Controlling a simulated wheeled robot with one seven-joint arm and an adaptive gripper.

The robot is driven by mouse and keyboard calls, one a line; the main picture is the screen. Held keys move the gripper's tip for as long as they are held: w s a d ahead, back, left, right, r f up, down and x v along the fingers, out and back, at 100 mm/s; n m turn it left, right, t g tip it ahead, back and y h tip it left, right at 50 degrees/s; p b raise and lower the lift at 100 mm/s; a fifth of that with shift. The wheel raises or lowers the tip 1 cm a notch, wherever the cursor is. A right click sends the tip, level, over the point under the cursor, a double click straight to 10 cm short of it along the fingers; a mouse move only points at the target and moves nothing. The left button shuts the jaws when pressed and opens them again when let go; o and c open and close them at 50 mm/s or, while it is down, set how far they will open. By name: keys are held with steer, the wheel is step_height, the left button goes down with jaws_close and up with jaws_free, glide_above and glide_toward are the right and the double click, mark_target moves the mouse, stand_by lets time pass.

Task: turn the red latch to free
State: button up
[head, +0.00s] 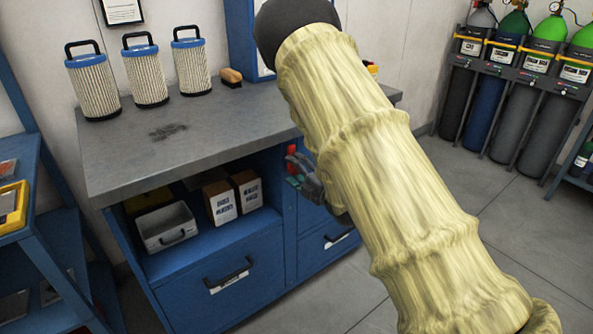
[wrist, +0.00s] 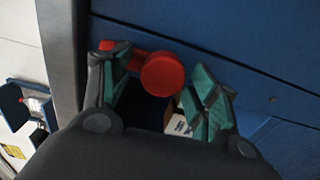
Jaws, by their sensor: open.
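The red latch (wrist: 162,74) shows in the wrist view as a round red knob with a short red arm reaching left, on the blue cabinet face. In the head view the latch (head: 291,157) is a small red piece under the bench top, partly hidden by my gripper and sleeved arm. My gripper (wrist: 163,95) is open, with a green-padded finger on either side of the knob. The left finger overlaps the latch's arm in the picture; I cannot tell whether it touches. In the head view my gripper (head: 300,180) is at the cabinet front, beside the latch.
The grey bench top (head: 190,140) overhangs the blue cabinet. Several cylindrical filters (head: 145,77) and a brush (head: 231,77) stand on it. An open shelf holds a grey bin (head: 167,230) and boxes (head: 221,203). Gas cylinders (head: 515,110) stand at the right wall. Floor on the right is clear.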

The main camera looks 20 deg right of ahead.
steer(key=shift+s+f, duration=0.1)
steer(key=v, duration=1.2)
stand_by(0.4)
